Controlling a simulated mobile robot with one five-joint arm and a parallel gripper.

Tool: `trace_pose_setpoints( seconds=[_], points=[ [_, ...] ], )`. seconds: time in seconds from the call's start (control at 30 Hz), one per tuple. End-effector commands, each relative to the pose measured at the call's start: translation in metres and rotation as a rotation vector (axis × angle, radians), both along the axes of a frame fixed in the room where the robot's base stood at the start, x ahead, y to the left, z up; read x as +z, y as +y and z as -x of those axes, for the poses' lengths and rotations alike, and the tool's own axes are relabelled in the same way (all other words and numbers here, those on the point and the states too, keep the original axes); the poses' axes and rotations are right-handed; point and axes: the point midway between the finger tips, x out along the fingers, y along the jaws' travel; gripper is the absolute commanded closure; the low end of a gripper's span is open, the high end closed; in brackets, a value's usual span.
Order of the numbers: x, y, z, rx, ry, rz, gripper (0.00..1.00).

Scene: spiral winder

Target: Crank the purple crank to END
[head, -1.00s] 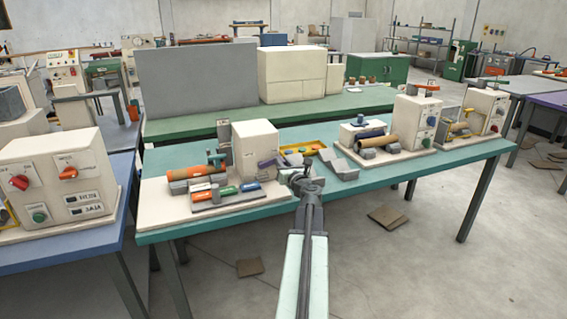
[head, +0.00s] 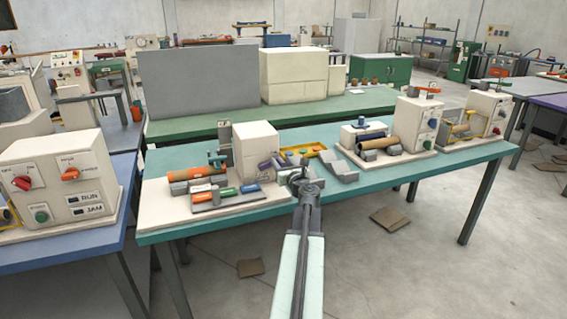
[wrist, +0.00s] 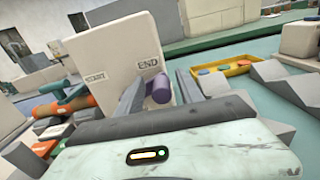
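The winder's cream housing (head: 255,142) stands on the teal table. In the wrist view its face (wrist: 112,52) carries a START label at left and an END label (wrist: 148,62) at right. The purple crank handle (wrist: 158,89) sticks out just below END. My gripper (wrist: 160,90) is in front of it, with one finger on each side of the handle. The fingers look apart, and I see no clear contact. In the head view my gripper (head: 304,176) is at the housing's right, and the crank is small there.
An orange roll (head: 196,171) and several coloured pieces lie on the pale base left of my gripper. A yellow tray (head: 316,148) and grey angled blocks (head: 340,168) are close to the right. Another machine (head: 414,124) stands farther right on the same table.

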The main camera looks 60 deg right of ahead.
Motion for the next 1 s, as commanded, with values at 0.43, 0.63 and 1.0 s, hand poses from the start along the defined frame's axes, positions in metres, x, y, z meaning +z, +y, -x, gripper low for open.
trace_pose_setpoints(
  seconds=[0.43,0.63,1.0],
  points=[
    [0.0,0.016,0.017,0.001,0.001,0.001,0.56],
    [0.0,0.042,0.049,-0.002,0.0,0.0,0.56],
    [0.0,0.051,0.061,0.0,0.0,0.0,0.56]
  ],
)
